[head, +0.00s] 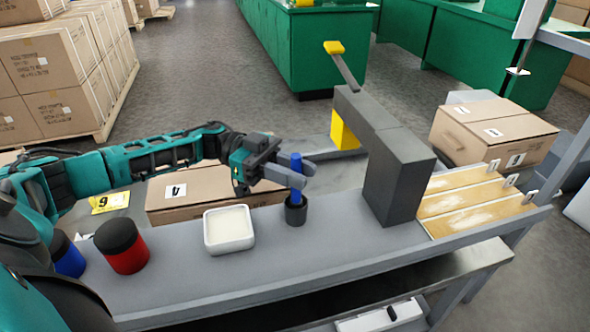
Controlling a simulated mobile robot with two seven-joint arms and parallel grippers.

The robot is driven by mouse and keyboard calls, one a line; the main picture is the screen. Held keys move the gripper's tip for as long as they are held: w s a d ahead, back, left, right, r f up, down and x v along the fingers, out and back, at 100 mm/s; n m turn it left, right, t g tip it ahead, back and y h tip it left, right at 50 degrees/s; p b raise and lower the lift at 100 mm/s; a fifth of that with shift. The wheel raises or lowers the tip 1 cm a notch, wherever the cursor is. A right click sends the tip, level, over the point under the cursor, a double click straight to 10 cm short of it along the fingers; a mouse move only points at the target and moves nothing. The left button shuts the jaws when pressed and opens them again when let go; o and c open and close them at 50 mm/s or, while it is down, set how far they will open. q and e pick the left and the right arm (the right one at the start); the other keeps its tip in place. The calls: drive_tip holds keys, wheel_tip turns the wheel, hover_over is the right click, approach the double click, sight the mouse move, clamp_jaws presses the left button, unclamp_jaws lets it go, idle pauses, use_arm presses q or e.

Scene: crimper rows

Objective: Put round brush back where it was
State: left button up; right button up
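The round brush (296,162) shows as an upright blue handle. Its lower end goes into a small black cup (296,212) on the grey bench, and the brush head is hidden. My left gripper (300,176) reaches in from the left, level with the handle above the cup. Its two fingers lie on either side of the handle and look closed on it. My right gripper is not in view.
A white square dish (229,230) and a red jar with a black lid (121,246) stand left of the cup. A dark grey press (396,175) with a yellow-tipped lever stands to the right. Wooden-topped trays (470,203) fill the bench's right end. Cartons (195,192) lie behind.

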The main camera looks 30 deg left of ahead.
use_arm(q)
drive_tip(key=o, duration=0.4)
drive_tip(key=shift+o, duration=0.2)
drive_tip(key=shift+r, duration=0.1)
drive_tip(key=a, duration=1.2)
drive_tip(key=shift+s+r, duration=0.15)
drive_tip(key=shift+s, duration=0.3)
